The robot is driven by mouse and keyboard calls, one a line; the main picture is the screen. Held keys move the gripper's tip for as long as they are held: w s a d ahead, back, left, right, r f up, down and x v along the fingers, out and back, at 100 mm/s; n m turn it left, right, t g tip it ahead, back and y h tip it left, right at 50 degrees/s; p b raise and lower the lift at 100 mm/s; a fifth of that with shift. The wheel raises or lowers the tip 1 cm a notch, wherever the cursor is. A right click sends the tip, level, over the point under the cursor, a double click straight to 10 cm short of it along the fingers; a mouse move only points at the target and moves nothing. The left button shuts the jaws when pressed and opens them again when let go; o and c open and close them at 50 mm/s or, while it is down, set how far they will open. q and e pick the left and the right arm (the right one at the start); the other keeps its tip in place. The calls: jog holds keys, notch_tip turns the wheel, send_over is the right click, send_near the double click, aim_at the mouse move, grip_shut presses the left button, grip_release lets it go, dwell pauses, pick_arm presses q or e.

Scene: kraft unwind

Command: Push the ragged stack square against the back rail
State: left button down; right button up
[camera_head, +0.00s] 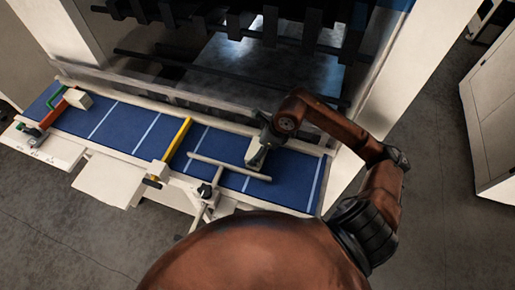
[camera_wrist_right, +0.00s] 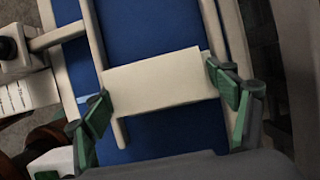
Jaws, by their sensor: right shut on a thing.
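A plain off-white block (camera_wrist_right: 160,82), perhaps the stack, lies across the blue bed between my right gripper's green-padded fingers (camera_wrist_right: 162,98). Its separate sheets cannot be made out. In the head view the right gripper (camera_head: 262,149) is low over the right half of the blue bed (camera_head: 291,180), shut on the block (camera_head: 253,153). A cream back rail (camera_head: 150,104) runs along the bed's far edge. In the wrist view the block's right end is close to the right-hand rail; whether they touch is unclear. My left gripper is not in view.
A cream bar (camera_head: 225,166) with a black knob (camera_head: 205,190) lies across the bed in front of the gripper. A yellow bar (camera_head: 178,139) crosses the bed. Another pale block (camera_head: 77,98) sits at the left end by a red bar (camera_head: 54,113). Dark machine bars stand behind.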

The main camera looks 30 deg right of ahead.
jog(key=shift+f, duration=0.1)
dwell(0.5)
jog(key=o, duration=1.3)
jog(key=shift+o, duration=0.2)
jog(key=v, duration=1.2)
